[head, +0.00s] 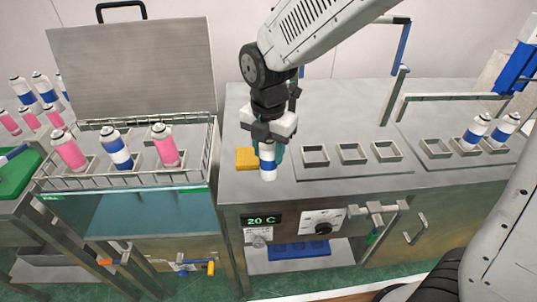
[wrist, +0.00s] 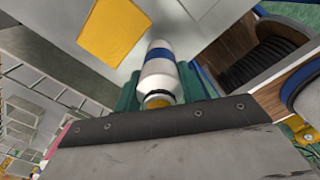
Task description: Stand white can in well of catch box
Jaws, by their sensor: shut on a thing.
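A white can with a blue band (head: 268,168) hangs roughly upright below my gripper (head: 267,142), which is shut on its upper part. In the wrist view the can (wrist: 158,70) points away from the camera between the green fingers. The can is over the steel bench left of a plate with three empty square wells (head: 351,153). A second plate at the right has an empty well (head: 435,149) and two white-and-blue cans (head: 476,131) standing in its other wells. I cannot tell which plate is the catch box.
A yellow block (head: 246,159) lies just left of the held can. A wire basket (head: 125,182) at the left holds two pink cans and a white-and-blue can over a water bath, with its lid (head: 133,68) raised. A blue-handled lever frame (head: 402,75) rises behind the wells.

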